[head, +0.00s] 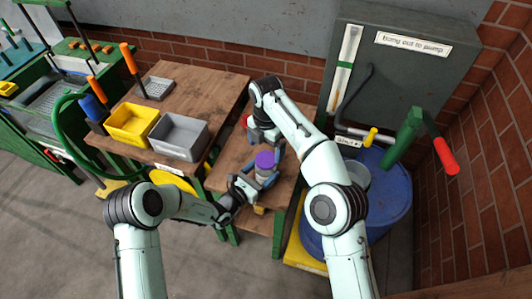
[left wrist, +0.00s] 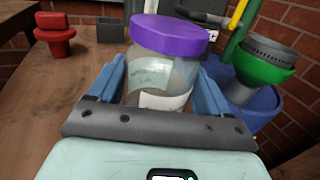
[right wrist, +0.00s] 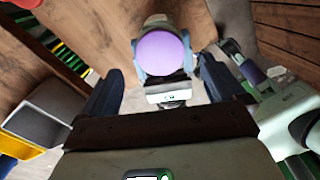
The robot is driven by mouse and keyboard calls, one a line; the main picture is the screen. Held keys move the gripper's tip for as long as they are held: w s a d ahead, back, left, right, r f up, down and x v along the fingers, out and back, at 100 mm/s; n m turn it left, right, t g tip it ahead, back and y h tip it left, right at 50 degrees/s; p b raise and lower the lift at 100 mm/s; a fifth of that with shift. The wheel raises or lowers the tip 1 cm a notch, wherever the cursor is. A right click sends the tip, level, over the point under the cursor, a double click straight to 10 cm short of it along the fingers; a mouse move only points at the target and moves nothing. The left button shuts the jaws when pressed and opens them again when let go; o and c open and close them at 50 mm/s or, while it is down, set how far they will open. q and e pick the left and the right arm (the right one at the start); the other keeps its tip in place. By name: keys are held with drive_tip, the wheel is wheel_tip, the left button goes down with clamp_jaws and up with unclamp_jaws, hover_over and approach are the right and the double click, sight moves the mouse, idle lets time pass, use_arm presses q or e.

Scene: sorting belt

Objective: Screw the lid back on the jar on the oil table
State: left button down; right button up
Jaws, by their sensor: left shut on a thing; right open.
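The clear jar (left wrist: 155,90) with a pale label stands upright, the purple lid (left wrist: 170,38) on its mouth. I cannot tell whether the lid is threaded. The head view shows the lid (head: 265,160) above the oil table (head: 228,182). My left gripper (left wrist: 160,92) is shut on the jar's body, a blue finger on each side. My right gripper (right wrist: 160,68) is open and points down above the jar. In the right wrist view the lid (right wrist: 160,53) shows between and beyond its fingers, apart from them. Whether the jar touches the table is hidden.
A red object (left wrist: 55,35) and a small grey box (left wrist: 110,31) stand behind the jar. A blue drum (head: 390,190) with a green funnel (left wrist: 262,62) is on the right. Yellow (head: 130,122) and grey (head: 180,135) bins sit on the table at left.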

sight(266, 159)
drive_tip(key=shift+f, duration=2.35)
drive_tip(key=c, duration=1.2)
